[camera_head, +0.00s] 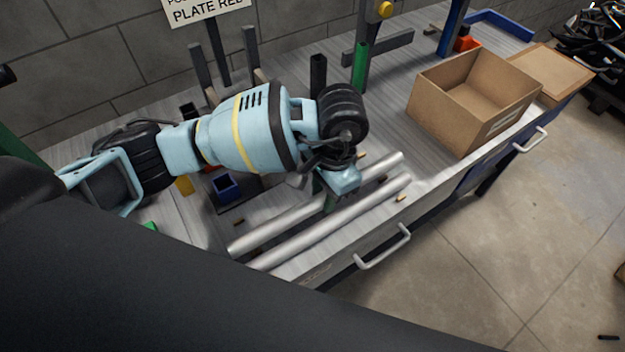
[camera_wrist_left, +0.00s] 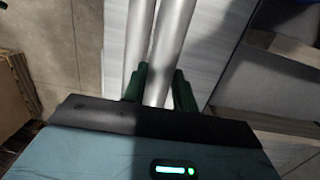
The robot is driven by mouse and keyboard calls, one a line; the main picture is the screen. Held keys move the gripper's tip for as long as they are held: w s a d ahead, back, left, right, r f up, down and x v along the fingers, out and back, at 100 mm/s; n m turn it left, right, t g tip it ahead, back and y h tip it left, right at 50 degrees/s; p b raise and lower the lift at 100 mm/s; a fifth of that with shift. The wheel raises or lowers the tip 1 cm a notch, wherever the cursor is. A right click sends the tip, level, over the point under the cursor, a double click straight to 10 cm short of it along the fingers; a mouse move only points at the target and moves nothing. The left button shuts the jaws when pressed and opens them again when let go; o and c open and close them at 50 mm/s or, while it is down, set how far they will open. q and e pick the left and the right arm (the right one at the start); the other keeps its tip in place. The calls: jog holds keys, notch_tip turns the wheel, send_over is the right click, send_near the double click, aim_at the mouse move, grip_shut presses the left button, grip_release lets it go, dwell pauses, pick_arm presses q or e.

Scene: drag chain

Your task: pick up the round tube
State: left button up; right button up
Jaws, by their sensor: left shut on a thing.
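Two long silver round tubes lie side by side along the front of the workbench: the far tube (camera_head: 285,220) and the near tube (camera_head: 320,229). In the left wrist view, the far tube (camera_wrist_left: 173,35) runs between the green fingers, and the near tube (camera_wrist_left: 139,35) passes just outside the left finger. My left gripper (camera_head: 328,202) reaches down over the tubes' middle. It also shows in the left wrist view (camera_wrist_left: 158,90), shut on the far tube. The tube appears to be still at bench level. My right gripper is not in view.
An open cardboard box (camera_head: 470,95) stands on the bench to the right. A blue bin (camera_head: 227,187) and upright posts (camera_head: 318,75) stand behind and left of the tubes. A drawer handle (camera_head: 384,250) sticks out at the front edge. Small brown pieces (camera_head: 401,198) lie near the tubes.

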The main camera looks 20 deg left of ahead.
pick_arm(q)
jog(key=s+d+r, duration=0.1)
jog(key=s+d, duration=0.6)
jog(key=d, duration=0.1)
jog(key=shift+s+d+p, duration=0.25)
jog(key=shift+d+p, duration=0.05)
jog(key=shift+d, duration=0.1)
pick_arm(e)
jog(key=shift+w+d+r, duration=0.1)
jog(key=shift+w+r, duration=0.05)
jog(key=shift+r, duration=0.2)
pick_arm(q)
notch_tip(320, 180, up, 3)
jog(key=n, duration=0.4)
send_over(303, 219)
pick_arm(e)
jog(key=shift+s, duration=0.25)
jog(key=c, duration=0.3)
pick_arm(q)
jog(key=a+r+n, duration=0.3)
jog(key=a+r, duration=0.1)
jog(key=a, duration=0.5)
jog(key=shift+s+n+h, duration=0.3)
jog(key=shift+s+h, duration=0.1)
jog(key=shift+s, duration=0.05)
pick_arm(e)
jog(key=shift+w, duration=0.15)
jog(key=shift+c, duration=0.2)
